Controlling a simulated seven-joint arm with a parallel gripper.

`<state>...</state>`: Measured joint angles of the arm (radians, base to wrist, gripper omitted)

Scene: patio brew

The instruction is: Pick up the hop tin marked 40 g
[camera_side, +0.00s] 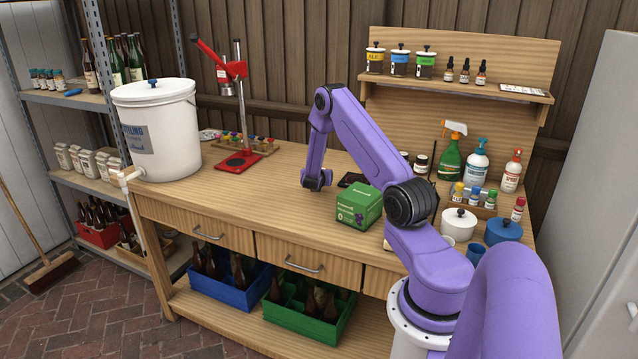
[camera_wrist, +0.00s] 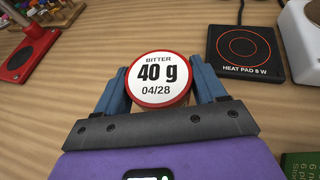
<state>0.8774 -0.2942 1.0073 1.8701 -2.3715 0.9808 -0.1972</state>
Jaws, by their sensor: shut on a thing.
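The hop tin (camera_wrist: 159,78) is round with a red rim and a white lid reading "BITTER 40 g 04/28". In the wrist view it sits between the two blue fingers of my gripper (camera_wrist: 160,84), one finger on each side, and my gripper is shut on it. In the side view my gripper (camera_side: 316,182) points down over the wooden bench (camera_side: 265,190), left of the green box (camera_side: 358,206). The tin cannot be made out there, and I cannot tell whether it touches the bench.
A black heat pad (camera_wrist: 244,46) lies right of the tin in the wrist view. The red bottle capper (camera_side: 240,160) and white bucket (camera_side: 155,125) stand to the left in the side view. White and blue pots (camera_side: 503,230) stand at the right. Bench left of my gripper is clear.

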